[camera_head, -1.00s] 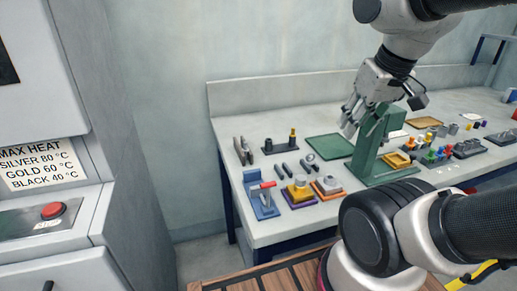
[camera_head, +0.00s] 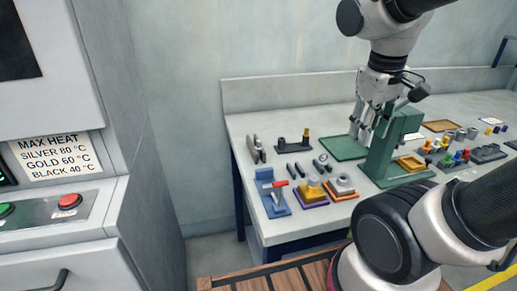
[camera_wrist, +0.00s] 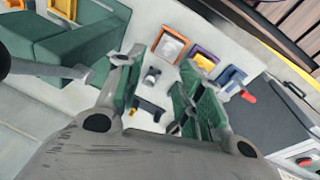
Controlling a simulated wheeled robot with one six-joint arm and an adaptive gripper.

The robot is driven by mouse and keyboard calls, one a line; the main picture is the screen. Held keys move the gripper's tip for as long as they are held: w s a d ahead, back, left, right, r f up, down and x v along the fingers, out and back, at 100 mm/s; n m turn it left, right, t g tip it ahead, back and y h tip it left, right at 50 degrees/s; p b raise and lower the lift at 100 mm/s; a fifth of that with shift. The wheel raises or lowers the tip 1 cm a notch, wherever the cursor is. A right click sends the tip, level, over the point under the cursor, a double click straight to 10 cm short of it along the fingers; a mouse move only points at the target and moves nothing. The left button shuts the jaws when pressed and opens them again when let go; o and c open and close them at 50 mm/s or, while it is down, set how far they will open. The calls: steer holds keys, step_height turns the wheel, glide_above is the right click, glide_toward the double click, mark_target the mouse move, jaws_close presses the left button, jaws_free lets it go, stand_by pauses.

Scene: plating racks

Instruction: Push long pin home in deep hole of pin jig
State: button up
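My gripper (camera_head: 361,130) points down above the green mat, just left of the green stand (camera_head: 385,150). In the wrist view my gripper (camera_wrist: 158,100) has its two fingers apart with no object held between them. A dark jig (camera_head: 292,148) with upright posts, one gold-topped, stands at the back left of the bench. It seems to show in the wrist view as a dark bar with a yellow end (camera_wrist: 150,108), beyond the fingers. I cannot tell which post is the long pin, how deep it sits, or whether this is the pin jig.
A blue fixture with a red handle (camera_head: 272,192), a purple-based block (camera_head: 311,192) and an orange-based block (camera_head: 342,188) stand along the front. The green mat (camera_head: 340,148) is bare. Racks with coloured pegs (camera_head: 455,160) are at right.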

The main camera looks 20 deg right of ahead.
steer(key=w+f+n+g+h, duration=0.3)
steer(key=w+n+h, duration=0.2)
steer(key=w+n, duration=0.1)
steer(key=n+t+h, duration=0.8)
steer(key=n+t, duration=0.5)
steer(key=n, duration=0.4)
glide_toward(258, 141)
steer(key=x, duration=0.2)
steer(key=shift+w+d+r, duration=0.25)
steer(key=shift+w+d, duration=0.05)
steer(key=shift+w+f+n+y, duration=0.1)
steer(key=shift+w+n+y, duration=0.05)
steer(key=shift+n+y, duration=0.2)
steer(key=x, duration=0.7)
steer(key=shift+d, duration=0.25)
jaws_close()
